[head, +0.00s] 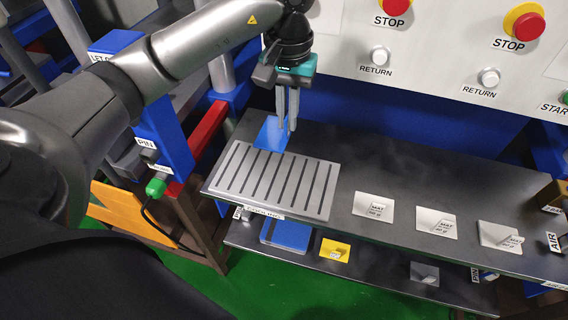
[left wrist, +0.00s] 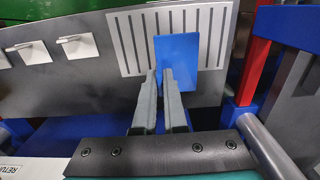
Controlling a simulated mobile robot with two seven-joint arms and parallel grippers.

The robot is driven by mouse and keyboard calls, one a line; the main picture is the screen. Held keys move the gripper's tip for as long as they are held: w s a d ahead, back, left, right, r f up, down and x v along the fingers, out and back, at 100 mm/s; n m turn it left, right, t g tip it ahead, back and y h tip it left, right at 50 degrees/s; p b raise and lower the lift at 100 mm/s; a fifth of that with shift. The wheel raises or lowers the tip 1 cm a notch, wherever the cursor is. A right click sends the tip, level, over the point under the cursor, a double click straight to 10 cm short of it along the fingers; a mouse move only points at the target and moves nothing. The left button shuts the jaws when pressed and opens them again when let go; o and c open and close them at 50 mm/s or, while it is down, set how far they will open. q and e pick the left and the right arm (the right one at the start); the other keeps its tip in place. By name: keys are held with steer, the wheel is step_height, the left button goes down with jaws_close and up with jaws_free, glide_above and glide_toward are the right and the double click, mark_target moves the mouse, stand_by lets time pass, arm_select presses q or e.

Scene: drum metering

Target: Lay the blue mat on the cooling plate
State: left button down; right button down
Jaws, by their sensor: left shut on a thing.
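The blue mat (head: 268,134) is a small flat square at the back edge of the cooling plate in the head view. My left gripper (head: 287,128) is shut on it and points down. In the left wrist view the mat (left wrist: 190,50) extends beyond the fingertips (left wrist: 157,75) and covers part of the slotted plate. The cooling plate (head: 275,183) is a light grey slab with dark parallel slots, lying on the upper dark shelf. Whether the mat touches the plate or hangs above it I cannot tell. My right gripper is not in view.
Several white labelled pieces, one nearest the plate (head: 373,207), sit on the upper shelf (head: 400,170). Below are a blue slab (head: 287,234), a yellow piece (head: 335,250) and a grey one (head: 424,272). A panel with red stop buttons (head: 523,26) stands behind. A red post (head: 207,130) stands left.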

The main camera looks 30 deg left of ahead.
arm_select(q)
steer(key=shift+f+b, duration=0.8)
steer(key=shift+f, duration=6)
steer(key=shift+f, duration=0.1)
steer(key=c, duration=1.4)
jaws_free()
steer(key=shift+f, duration=0.1)
steer(key=shift+c, duration=0.2)
steer(key=o, duration=0.5)
steer(key=shift+c, duration=0.2)
steer(key=shift+r, duration=0.2)
step_height(320, 180, up, 12)
steer(key=shift+r+p, duration=0.1)
steer(key=shift+p, duration=0.65)
